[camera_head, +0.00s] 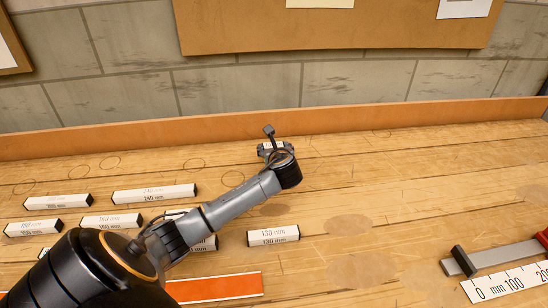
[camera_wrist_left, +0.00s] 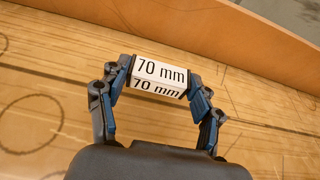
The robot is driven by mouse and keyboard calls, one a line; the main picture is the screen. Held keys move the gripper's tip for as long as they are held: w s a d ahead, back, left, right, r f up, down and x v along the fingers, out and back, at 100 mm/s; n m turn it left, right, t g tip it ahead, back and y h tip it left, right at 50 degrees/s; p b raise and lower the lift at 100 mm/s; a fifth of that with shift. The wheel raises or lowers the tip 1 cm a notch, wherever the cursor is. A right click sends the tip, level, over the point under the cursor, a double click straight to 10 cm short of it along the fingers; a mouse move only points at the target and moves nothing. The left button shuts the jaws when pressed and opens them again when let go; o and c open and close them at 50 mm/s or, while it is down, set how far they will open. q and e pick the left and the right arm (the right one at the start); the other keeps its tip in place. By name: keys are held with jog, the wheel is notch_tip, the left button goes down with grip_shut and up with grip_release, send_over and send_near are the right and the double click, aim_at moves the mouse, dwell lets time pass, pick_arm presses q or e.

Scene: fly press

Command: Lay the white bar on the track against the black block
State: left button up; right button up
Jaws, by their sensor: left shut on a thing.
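My left gripper (camera_head: 271,148) is out over the back of the table, near the raised back edge. In the left wrist view its two fingers (camera_wrist_left: 160,82) are shut on the ends of a short white bar marked 70 mm (camera_wrist_left: 160,70). This bar is small and partly hidden by the gripper in the head view. The grey track (camera_head: 500,257) lies at the right, with the black block (camera_head: 458,260) at its left end. The gripper and bar are well to the left of the track and farther back. My right gripper is not in view.
Several white bars lie at the left, among them a 240 mm bar (camera_head: 154,194). A 130 mm bar (camera_head: 273,236) lies alone in the middle. An orange strip (camera_head: 215,288) is in front. A millimetre scale (camera_head: 510,283) lies before the track. The table's middle right is clear.

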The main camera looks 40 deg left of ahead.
pick_arm(q)
jog(key=shift+w+a+f, duration=0.1)
jog(key=shift+a+f, duration=0.15)
jog(key=shift+f, duration=1.55)
jog(key=shift+f, duration=0.15)
jog(key=o, duration=1.2)
